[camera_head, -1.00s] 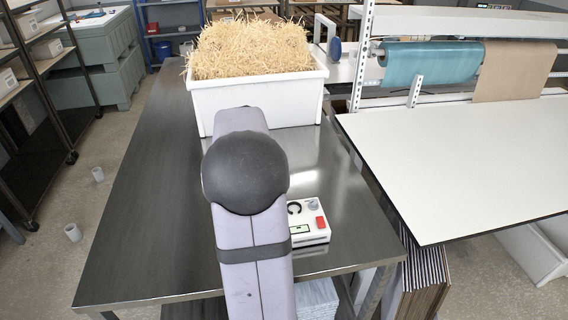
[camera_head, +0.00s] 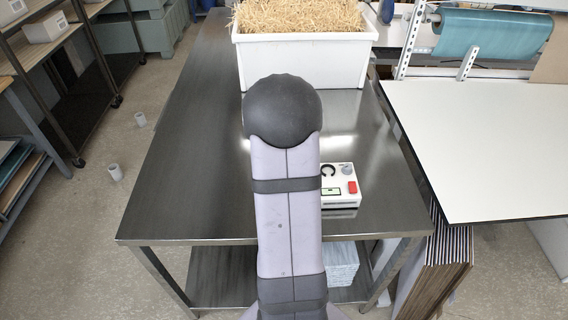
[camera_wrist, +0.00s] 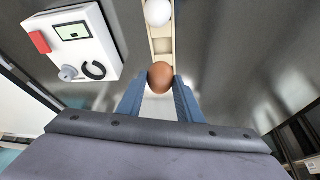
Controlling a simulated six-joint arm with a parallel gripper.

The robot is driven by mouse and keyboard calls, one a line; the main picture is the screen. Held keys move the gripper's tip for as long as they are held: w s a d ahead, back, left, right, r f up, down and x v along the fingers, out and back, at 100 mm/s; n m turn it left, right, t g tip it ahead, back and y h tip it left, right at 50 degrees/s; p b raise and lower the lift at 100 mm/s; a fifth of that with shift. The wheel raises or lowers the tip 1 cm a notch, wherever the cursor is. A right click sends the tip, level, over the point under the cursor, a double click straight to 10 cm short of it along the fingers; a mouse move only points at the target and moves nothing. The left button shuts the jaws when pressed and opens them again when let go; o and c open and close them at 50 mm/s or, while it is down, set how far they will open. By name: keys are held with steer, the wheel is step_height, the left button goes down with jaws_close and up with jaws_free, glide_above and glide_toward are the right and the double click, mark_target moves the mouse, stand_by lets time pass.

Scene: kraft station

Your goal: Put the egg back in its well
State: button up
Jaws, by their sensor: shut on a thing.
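A brown egg (camera_wrist: 160,75) is between the blue fingertips of my gripper (camera_wrist: 160,84) in the wrist view. My gripper is shut on it. A narrow cream-coloured tray (camera_wrist: 162,46) runs away from the fingers beyond the brown egg, and a white egg (camera_wrist: 158,12) sits in it. I cannot tell how high the brown egg is above the tray, and no empty well shows clearly. In the head view my arm hides the gripper, both eggs and the tray.
A white device with a red button (camera_head: 340,188) stands on the dark metal table (camera_head: 195,150), right of my arm; the wrist view also shows it (camera_wrist: 95,50). A white bin of straw (camera_head: 303,62) stands at the back. The table's left side is clear.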

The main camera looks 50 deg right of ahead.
steer(key=shift+f, duration=0.15)
steer(key=shift+f+b, duration=1.5)
steer(key=shift+f, duration=0.45)
steer(key=shift+f+b, duration=0.7)
steer(key=shift+b, duration=0.1)
steer(key=shift+f+b, duration=0.8)
steer(key=shift+b, duration=0.5)
stand_by(0.8)
steer(key=o, duration=0.9)
steer(key=shift+c, duration=0.2)
steer(key=shift+r, duration=0.15)
steer(key=shift+r+p, duration=3.1)
steer(key=shift+r, duration=0.8)
